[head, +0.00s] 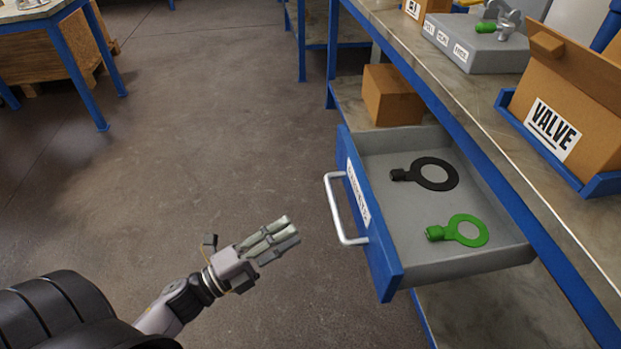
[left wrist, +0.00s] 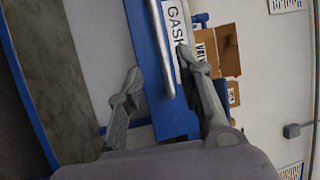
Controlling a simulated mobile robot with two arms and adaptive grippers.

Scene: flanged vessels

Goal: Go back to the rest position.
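My left gripper (head: 272,240) is in front of the open drawer, to the left of its handle and apart from it in the head view. In the left wrist view my left gripper (left wrist: 158,64) has its fingers spread with nothing held between them. The blue-fronted drawer (head: 378,228) is pulled out, and its metal handle (head: 338,209) also shows in the left wrist view (left wrist: 162,50). Inside lie a black ring with a tab (head: 436,174) and, nearer, a green one (head: 468,231). My right gripper is not in view.
The blue-edged workbench (head: 470,115) runs along the right, bearing a cardboard box marked VALVE (head: 560,110) and a grey labelled block (head: 470,50). A brown box (head: 391,96) sits on the shelf below. Another blue-legged table (head: 75,70) stands at far left. The floor between is clear.

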